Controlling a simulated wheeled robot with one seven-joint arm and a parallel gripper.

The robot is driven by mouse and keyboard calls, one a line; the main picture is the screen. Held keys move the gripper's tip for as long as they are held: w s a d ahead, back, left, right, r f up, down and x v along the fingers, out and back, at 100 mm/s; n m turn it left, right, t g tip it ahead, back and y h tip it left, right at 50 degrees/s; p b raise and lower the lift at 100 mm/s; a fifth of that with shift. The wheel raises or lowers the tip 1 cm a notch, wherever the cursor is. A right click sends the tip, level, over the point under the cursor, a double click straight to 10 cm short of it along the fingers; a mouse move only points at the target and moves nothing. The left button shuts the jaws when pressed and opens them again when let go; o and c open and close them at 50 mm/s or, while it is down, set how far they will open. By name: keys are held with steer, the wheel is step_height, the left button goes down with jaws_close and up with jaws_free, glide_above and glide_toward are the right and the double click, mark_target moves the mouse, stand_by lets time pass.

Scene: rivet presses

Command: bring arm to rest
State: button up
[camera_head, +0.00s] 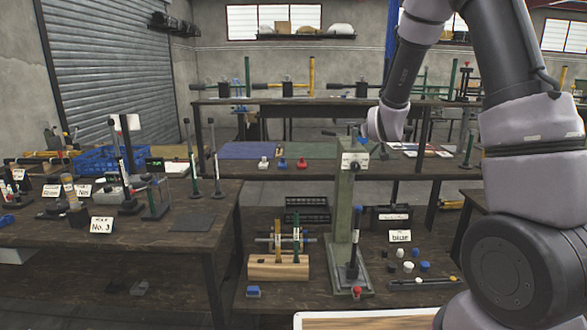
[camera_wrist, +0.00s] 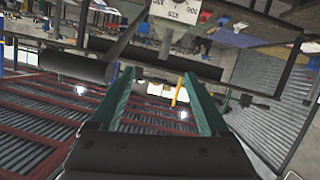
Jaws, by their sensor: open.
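My gripper (camera_wrist: 165,105) shows in the wrist view with its two green fingers spread wide apart and nothing between them. In the head view my arm comes down from the upper right and bends beside the green press, and the gripper itself cannot be made out there. The wrist view looks tilted across the room, with a white label plate and a dark cylinder (camera_wrist: 75,66) near the fingers. I cannot tell whether anything touches the gripper.
A green rivet press (camera_head: 342,220) stands on the low table, with a "blue" card (camera_head: 400,236) and several small caps to its right. A wooden block (camera_head: 278,267) stands left of it. The left table (camera_head: 160,240) holds tools, cards and a blue crate (camera_head: 98,160).

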steer(key=s+r+m+g+y, duration=0.2)
steer(key=s+r+m+g, duration=0.1)
steer(key=s+r, duration=1)
steer(key=s+m+g+y, duration=0.1)
steer(key=s+g, duration=0.3)
steer(key=s, duration=2.1)
steer(key=shift+s+r+m, duration=0.25)
steer(key=shift+r+m, duration=0.05)
steer(key=shift+m, duration=0.2)
